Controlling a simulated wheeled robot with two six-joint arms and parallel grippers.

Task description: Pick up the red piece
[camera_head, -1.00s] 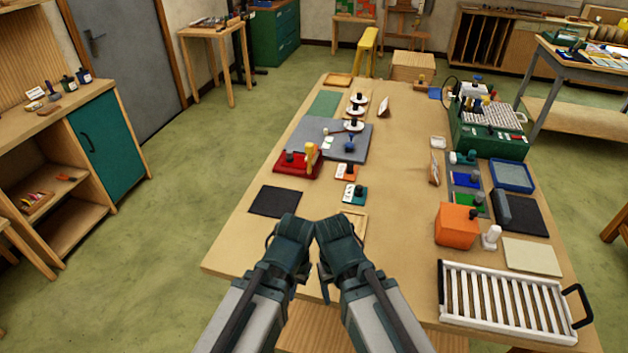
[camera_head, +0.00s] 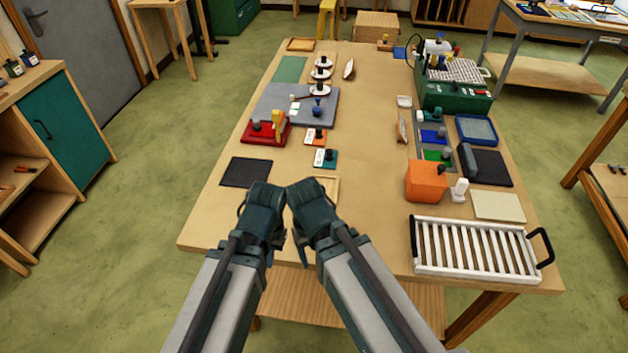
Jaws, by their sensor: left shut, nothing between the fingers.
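A red tray-like base (camera_head: 262,138) with a dark knob and a yellow upright part sits at the left side of the table. A small orange-red tile (camera_head: 310,141) with a dark knob lies to its right, on a pale card. I cannot tell which of these is the red piece. My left gripper (camera_head: 265,190) is shut and empty, over the table's near part, nearer to me than both. My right gripper (camera_head: 304,188) is close beside it, seen from behind; its fingers are hidden. Neither gripper touches a red thing.
A teal tile (camera_head: 330,161) and a black mat (camera_head: 246,173) lie just beyond the grippers. On the right are an orange block (camera_head: 425,181), a white slatted rack (camera_head: 473,249) and a green machine (camera_head: 455,95). The table (camera_head: 370,130) is clear in the middle.

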